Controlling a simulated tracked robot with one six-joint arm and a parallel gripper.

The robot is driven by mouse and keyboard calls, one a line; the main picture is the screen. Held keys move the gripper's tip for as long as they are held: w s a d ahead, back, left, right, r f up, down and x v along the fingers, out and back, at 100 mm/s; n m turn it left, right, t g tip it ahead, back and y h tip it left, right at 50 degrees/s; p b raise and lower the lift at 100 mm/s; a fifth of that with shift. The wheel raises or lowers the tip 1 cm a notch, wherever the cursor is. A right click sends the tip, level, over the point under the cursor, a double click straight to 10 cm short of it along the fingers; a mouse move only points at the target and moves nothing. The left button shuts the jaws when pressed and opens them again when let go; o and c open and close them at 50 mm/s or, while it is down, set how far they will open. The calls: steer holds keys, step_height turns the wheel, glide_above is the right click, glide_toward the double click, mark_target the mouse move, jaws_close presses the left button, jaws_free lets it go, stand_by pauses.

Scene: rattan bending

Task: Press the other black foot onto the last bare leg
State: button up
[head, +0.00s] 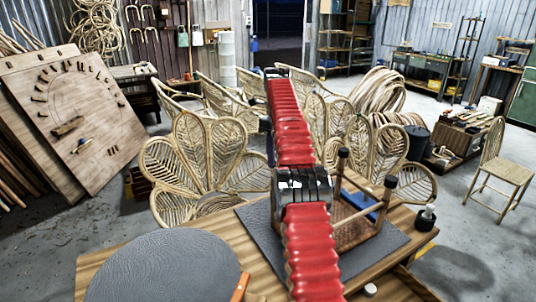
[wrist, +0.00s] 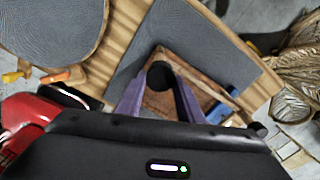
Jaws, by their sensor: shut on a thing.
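An upturned rattan stool (head: 352,232) stands on a dark grey mat on the workbench, its legs pointing up. Two visible legs carry black tips, one at the back (head: 343,153) and one at the right (head: 391,182). The other legs are hidden behind my arm in the head view. In the wrist view my gripper's (wrist: 160,80) purple fingers are shut on a round black foot (wrist: 160,74), above a corner of the brown stool frame (wrist: 163,103). The foot hides whatever is under it, so I cannot tell whether it touches a leg. The head view does not show my fingers.
The mat (head: 262,234) lies on the wooden bench (head: 95,285). A round grey pad (head: 165,268) and an orange-handled tool (head: 240,287) are at the left. A blue object (head: 358,204) lies by the stool. Rattan chairs (head: 205,165) stand behind.

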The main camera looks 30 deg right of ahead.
steer(key=shift+f, duration=1.8)
steer(key=shift+f, duration=1.05)
stand_by(1.3)
steer(key=o, duration=1.2)
steer(key=shift+r, duration=0.15)
